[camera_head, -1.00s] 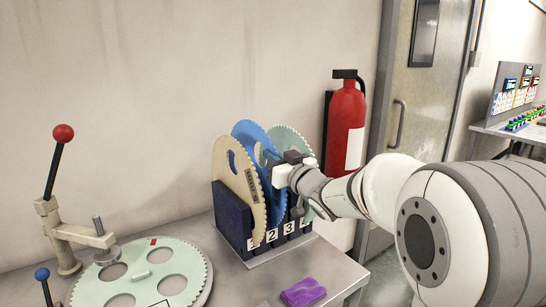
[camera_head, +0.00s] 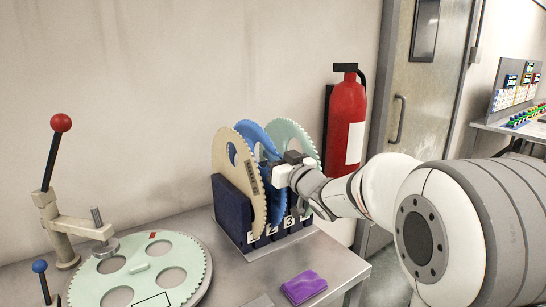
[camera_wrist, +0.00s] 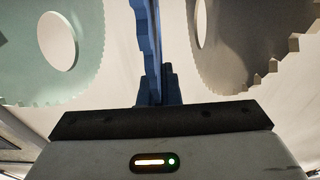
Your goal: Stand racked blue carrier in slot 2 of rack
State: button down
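The blue carrier (camera_head: 247,133) stands upright in the dark blue rack (camera_head: 232,212), between a beige carrier (camera_head: 238,180) on its left and a mint carrier (camera_head: 297,137) on its right. Its lower edge is down by label 2 (camera_head: 272,229); whether it is fully seated is hidden. My gripper (camera_head: 283,172) is at the right edge of the blue carrier and appears shut on it. In the wrist view the blue carrier (camera_wrist: 143,40) shows edge-on, upright, straight above the gripper body, with the other two carriers apart on either side.
A lapping plate (camera_head: 135,270) with a mint carrier and a red-knobbed lever (camera_head: 52,160) is on the left. A fire extinguisher (camera_head: 345,125) hangs behind right. The wall is close behind the rack.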

jog(key=shift+f+b, duration=0.35)
jog(key=c, duration=1.6)
grip_release()
jog(key=shift+o, duration=0.2)
jog(key=shift+f, duration=0.15)
jog(key=r+v, duration=0.1)
jog(key=v, duration=0.6)
jog(key=shift+s+d+f, duration=0.2)
jog(key=shift+s+f, duration=0.15)
jog(key=shift+f, duration=0.1)
